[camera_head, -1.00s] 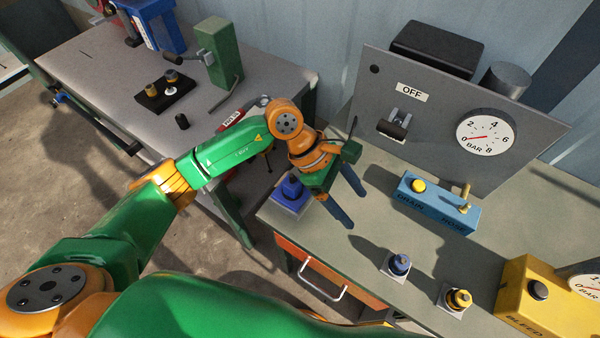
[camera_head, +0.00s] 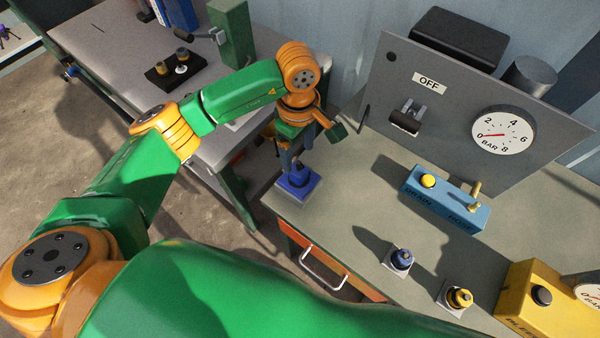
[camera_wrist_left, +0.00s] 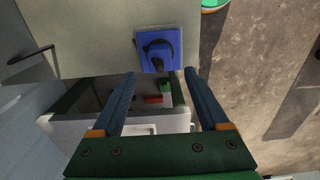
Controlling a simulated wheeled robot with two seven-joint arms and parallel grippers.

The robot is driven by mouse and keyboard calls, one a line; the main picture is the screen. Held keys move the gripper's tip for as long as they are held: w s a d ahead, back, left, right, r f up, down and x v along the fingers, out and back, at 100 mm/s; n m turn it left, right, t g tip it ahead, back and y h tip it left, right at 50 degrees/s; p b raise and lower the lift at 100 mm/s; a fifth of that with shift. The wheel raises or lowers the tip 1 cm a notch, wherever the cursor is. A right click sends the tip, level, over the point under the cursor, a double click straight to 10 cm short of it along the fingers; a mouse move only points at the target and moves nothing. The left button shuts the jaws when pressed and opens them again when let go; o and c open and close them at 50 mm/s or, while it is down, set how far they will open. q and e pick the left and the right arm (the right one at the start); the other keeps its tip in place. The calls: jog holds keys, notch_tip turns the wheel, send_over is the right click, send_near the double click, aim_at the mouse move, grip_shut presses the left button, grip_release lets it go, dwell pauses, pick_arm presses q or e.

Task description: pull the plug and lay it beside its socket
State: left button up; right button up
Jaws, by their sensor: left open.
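A blue square socket (camera_head: 299,187) with a dark plug in it sits on a pale plate at the near left corner of the grey-green bench (camera_head: 340,215). It also shows in the left wrist view (camera_wrist_left: 146,63), with the dark round plug (camera_wrist_left: 158,50) on it. My left gripper (camera_head: 291,165) points down, close above this plug, and hides part of it. In the left wrist view my left gripper (camera_wrist_left: 160,73) is open, with nothing between its fingers; the plug lies just beyond the fingertips. My right gripper is not in view.
A grey gauge panel (camera_head: 450,75) rises behind. The bench right of the socket is clear. A gap separates the left table (camera_head: 110,60).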

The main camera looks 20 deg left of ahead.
aim_at(299, 169)
pick_arm(q)
notch_tip(299, 169, down, 8)
jog(key=b, duration=0.6)
jog(key=shift+r, duration=0.15)
jog(key=shift+f+b, duration=0.45)
jog(key=shift+r, duration=0.1)
jog(key=shift+b, duration=0.4)
grip_shut()
dwell(0.4)
jog(key=shift+r, duration=0.15)
